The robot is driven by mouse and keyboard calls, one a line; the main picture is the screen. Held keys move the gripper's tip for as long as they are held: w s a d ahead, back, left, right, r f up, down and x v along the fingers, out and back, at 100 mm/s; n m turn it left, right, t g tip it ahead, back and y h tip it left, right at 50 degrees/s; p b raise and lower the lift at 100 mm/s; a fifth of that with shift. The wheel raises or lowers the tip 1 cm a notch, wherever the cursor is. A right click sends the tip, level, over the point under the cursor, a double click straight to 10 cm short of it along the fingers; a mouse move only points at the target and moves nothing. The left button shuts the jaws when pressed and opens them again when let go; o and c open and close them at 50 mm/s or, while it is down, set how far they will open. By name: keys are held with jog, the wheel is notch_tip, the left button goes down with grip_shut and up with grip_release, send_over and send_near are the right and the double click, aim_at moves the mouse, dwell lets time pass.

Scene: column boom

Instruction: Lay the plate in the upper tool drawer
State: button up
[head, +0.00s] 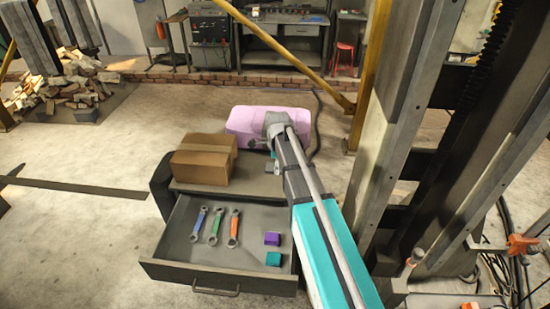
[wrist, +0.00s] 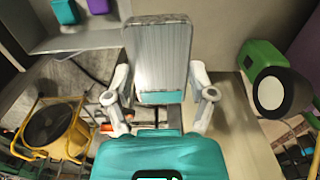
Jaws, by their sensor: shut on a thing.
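My gripper (wrist: 162,88) is shut on a flat grey metal plate (wrist: 160,50), which stands up between the two fingers in the wrist view. In the head view my arm hides most of the gripper, and I cannot clearly make out the plate. The tool drawer (head: 190,273) is pulled open at the front of a dark cabinet (head: 240,187). The gripper is beyond the drawer, near the cabinet top's right side. In the wrist view part of the drawer (wrist: 85,42) shows at the upper left, apart from the plate.
Blue (head: 199,222), green (head: 215,226) and orange (head: 233,228) wrenches lie in the drawer. Purple (head: 272,238) and teal (head: 273,259) blocks lie at its right. A cardboard box (head: 204,160) sits on the cabinet; a pink case (head: 245,122) is behind. The drawer's front middle is bare.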

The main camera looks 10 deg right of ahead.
jog(key=shift+s+r+p, duration=0.25)
jog(key=shift+s+r, duration=0.1)
jog(key=shift+s, duration=0.5)
jog(key=shift+s+r+p, duration=0.3)
jog(key=shift+s+r, duration=0.1)
jog(key=shift+s, duration=0.4)
jog(key=shift+s+r+p, duration=0.25)
jog(key=shift+s+r, duration=0.1)
jog(key=shift+s, duration=0.5)
jog(key=shift+a+f, duration=0.1)
jog(key=b, duration=1.8)
send_over(210, 262)
notch_tip(210, 262, down, 18)
jog(key=shift+r, duration=0.25)
jog(key=shift+f, duration=0.15)
notch_tip(210, 262, down, 6)
jog(key=b, duration=0.6)
jog(key=shift+f, duration=0.1)
jog(key=shift+f+b, duration=1.75)
jog(key=shift+b, duration=0.1)
